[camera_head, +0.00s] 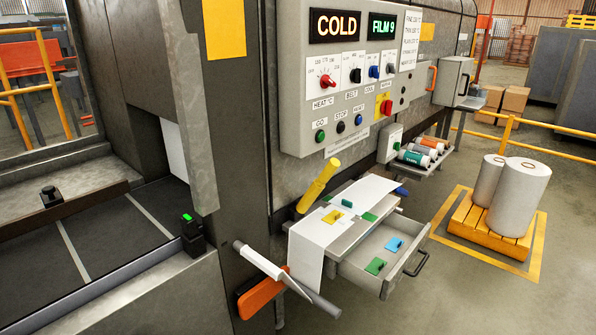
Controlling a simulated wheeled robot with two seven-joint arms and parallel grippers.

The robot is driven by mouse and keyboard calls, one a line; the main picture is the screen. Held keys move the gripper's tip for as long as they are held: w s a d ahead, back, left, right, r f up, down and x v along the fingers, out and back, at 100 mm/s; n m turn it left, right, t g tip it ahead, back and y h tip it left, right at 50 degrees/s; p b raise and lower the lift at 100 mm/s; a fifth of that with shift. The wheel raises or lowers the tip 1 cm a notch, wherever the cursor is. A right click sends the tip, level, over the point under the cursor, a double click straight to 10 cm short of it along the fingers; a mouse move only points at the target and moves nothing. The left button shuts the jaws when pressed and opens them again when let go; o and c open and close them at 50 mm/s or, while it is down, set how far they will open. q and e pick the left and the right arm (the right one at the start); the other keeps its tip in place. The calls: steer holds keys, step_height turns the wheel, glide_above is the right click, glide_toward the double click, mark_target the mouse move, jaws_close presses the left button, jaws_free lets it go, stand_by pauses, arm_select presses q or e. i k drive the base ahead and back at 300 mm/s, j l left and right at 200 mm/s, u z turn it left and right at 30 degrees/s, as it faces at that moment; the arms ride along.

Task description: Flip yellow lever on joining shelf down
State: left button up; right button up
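The yellow lever (318,186) is a thick bar at the left back of the joining shelf (352,237). It is tilted, with its free end raised up and to the right, clear of the shelf surface. White film (318,231) lies over the shelf and hangs down its front left side. A small yellow piece (337,215) and a green piece (369,217) lie on top of the shelf. Neither of my grippers is in view, and nothing touches the lever.
An open drawer (401,279) with blue and green pieces juts out below the shelf. A grey rod (323,305) and an orange part (262,294) stick out at front left. The control panel (341,140) is above. Wrapped rolls (518,197) stand on a pallet at right, with open floor between.

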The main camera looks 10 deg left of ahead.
mark_target(315, 189)
steer(key=i+j, duration=0.75)
